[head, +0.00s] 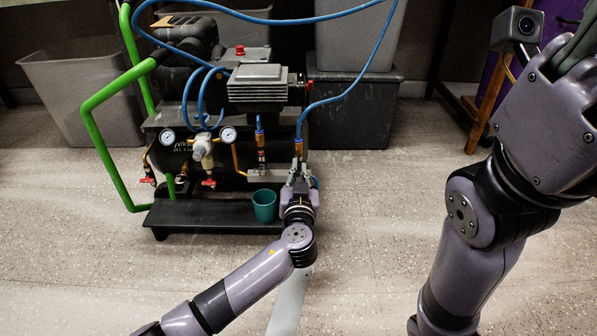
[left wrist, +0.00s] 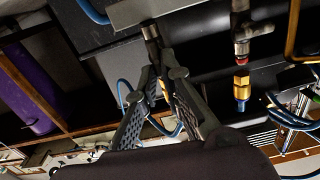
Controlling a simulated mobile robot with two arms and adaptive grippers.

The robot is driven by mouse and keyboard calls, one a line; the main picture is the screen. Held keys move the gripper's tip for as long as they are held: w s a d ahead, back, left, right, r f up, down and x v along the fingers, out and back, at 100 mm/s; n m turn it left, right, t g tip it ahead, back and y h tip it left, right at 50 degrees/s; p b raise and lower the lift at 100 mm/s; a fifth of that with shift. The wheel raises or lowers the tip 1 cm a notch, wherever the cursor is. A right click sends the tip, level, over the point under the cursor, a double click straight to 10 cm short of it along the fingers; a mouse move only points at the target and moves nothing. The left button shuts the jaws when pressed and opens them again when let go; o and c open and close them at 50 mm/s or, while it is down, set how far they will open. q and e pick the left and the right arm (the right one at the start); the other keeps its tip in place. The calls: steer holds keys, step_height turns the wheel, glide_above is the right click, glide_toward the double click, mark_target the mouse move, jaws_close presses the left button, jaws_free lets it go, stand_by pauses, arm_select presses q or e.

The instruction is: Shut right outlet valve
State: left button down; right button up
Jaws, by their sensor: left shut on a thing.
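The compressor (head: 280,125) stands on the floor with two outlets on its right half. The right outlet (head: 299,147) has a brass fitting with a blue hose. My left gripper (head: 299,178) reaches up to it from below. In the left wrist view, the fingers of this gripper (left wrist: 157,66) are closed together on the right outlet valve, whose handle is mostly hidden between them. The left outlet (head: 261,148) has a red-marked valve, and it also shows in the left wrist view (left wrist: 241,52). My right arm stands raised at the right edge; its fingertips cannot be made out.
A teal cup (head: 264,206) stands on the compressor's black base shelf (head: 205,214), close left of my left gripper. Two red-handled valves sit farther left. Blue hoses loop above. A green pipe (head: 97,140) runs at the left. Grey bins stand behind; the floor in front is clear.

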arm_select(q)
steer(key=shift+d+m+p, duration=0.2)
steer(key=shift+m+p, duration=0.15)
steer(key=shift+m, duration=1.25)
steer(key=c, duration=1.7)
jaws_free()
step_height(320, 180, up, 10)
steer(key=shift+f, duration=0.1)
